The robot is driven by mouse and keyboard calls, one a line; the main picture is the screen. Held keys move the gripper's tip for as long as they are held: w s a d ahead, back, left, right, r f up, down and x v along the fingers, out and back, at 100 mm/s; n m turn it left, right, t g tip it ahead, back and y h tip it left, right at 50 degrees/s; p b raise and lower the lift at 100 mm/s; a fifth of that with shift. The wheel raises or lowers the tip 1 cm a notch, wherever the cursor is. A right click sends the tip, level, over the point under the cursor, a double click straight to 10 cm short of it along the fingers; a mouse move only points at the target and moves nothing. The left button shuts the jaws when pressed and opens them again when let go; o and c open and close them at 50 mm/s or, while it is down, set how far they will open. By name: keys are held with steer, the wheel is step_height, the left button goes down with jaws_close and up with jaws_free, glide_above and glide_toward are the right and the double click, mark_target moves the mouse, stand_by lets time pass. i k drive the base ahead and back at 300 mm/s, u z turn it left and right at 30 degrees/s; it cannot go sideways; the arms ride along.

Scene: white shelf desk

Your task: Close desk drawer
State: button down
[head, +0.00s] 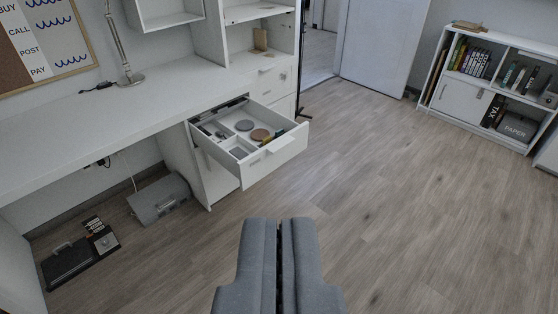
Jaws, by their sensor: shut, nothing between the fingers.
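The white desk (110,110) runs along the left side. Its top drawer (275,158) is pulled well out toward the right, and its front panel has a white handle (279,145). Inside the drawer lie several small items, among them a grey round one and a brown round one. My gripper (280,222) is shut and empty. It shows at the bottom centre, in front of the drawer and apart from it, with floor showing between them.
A low white bookshelf (487,85) stands at the upper right. A grey case (160,197) and a black case (70,262) lie on the floor under the desk. A white door (384,40) is at the back. The wood floor (400,200) at centre and right is clear.

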mark_target(260, 162)
steer(key=u, duration=1.85)
steer(key=k, duration=1.15)
steer(key=z, duration=1.55)
steer(key=i, duration=1.65)
